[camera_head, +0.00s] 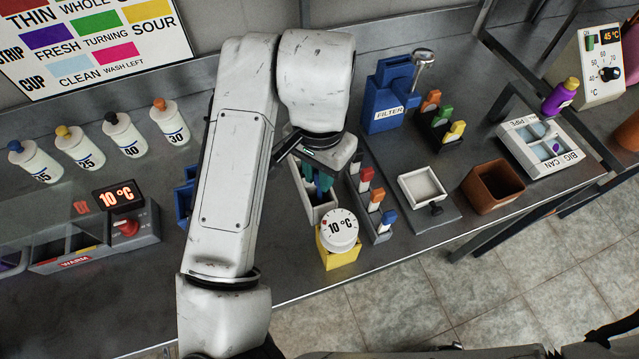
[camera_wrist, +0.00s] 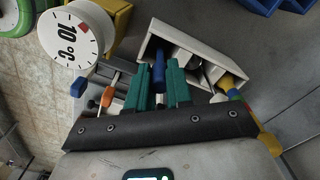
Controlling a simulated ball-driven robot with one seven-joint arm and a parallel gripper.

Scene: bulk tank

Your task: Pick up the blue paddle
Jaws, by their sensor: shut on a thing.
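The blue paddle (camera_wrist: 159,70) is between the teal fingers of my gripper (camera_wrist: 158,66) in the wrist view. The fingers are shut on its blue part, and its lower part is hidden. A pale compartmented holder (camera_wrist: 150,48) is right at the fingertips; I cannot tell whether the paddle is clear of it. In the head view my gripper (camera_head: 321,180) points down over the same holder (camera_head: 316,214), and my wrist covers much of it.
A white 10 °C dial (camera_head: 339,229) on a yellow block (camera_head: 338,259) stands close in front. A rack (camera_head: 375,232) with red, orange and blue-topped pieces is just right. A blue filter unit (camera_head: 390,98) stands behind, and a brown pot (camera_head: 493,187) is further right.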

